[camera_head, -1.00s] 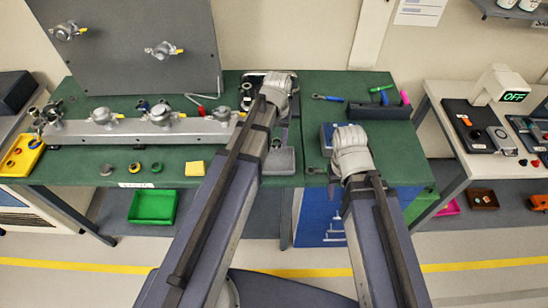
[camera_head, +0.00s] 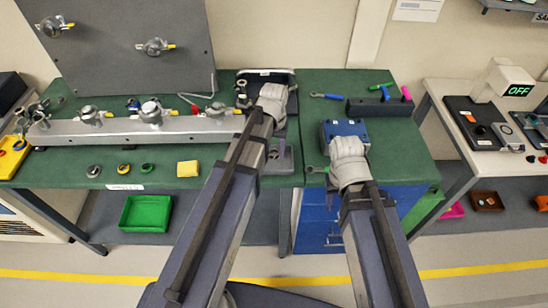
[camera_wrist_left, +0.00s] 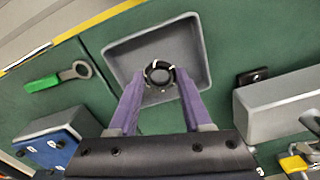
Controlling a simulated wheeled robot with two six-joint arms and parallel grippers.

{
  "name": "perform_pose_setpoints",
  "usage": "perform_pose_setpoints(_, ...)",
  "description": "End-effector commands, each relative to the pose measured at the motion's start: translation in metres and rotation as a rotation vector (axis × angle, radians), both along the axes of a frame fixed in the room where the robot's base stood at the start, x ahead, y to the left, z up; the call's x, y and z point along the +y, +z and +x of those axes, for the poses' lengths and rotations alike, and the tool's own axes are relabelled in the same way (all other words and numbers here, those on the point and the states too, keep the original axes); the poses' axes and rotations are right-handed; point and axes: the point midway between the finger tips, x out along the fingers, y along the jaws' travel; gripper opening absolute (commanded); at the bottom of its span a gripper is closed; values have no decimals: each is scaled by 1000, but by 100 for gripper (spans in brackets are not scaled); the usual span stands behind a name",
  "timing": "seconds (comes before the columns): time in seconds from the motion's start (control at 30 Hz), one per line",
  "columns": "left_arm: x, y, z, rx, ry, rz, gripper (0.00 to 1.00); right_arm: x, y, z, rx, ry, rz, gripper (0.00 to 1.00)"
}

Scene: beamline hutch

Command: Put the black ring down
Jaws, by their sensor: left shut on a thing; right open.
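The black ring (camera_wrist_left: 159,73) is between the purple fingertips of my left gripper (camera_wrist_left: 158,78) in the left wrist view. The gripper is shut on it. The ring shows against the inside of a square grey tray (camera_wrist_left: 196,30); I cannot tell whether it touches the tray floor. In the head view my left gripper (camera_head: 272,98) is above the green bench, and its wrist hides the ring. Part of the grey tray (camera_head: 284,160) shows beside the arm. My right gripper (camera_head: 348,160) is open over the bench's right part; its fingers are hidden.
A blue box (camera_head: 345,128) stands just behind my right gripper. A green-handled wrench (camera_wrist_left: 60,79) lies beside the tray. A long metal rail (camera_head: 120,132) with fittings lies on the left. Small rings and a yellow block (camera_head: 187,169) sit near the front edge.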

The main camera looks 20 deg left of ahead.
Motion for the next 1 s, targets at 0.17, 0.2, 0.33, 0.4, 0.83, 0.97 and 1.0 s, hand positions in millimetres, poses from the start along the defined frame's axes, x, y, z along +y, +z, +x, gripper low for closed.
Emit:
perform_pose_setpoints(0.17,0,-28,0,0,0,0,0,0,-28,0,0,0,0,50)
perform_pose_setpoints(0.2,0,-31,0,0,0,0,0,0,-31,0,0,0,0,50)
perform_pose_setpoints(0.33,0,-30,0,0,0,0,0,0,-30,0,0,0,0,50)
perform_pose_setpoints(0.4,0,-29,0,0,0,0,0,0,-29,0,0,0,0,50)
perform_pose_setpoints(0.83,0,-32,0,0,0,0,69,0,-32,0,0,0,0,50)
perform_pose_setpoints(0.97,0,-32,0,0,0,0,79,0,-32,0,0,0,0,50)
perform_pose_setpoints(1.0,0,-32,0,0,0,0,79,0,-32,0,0,0,0,50)
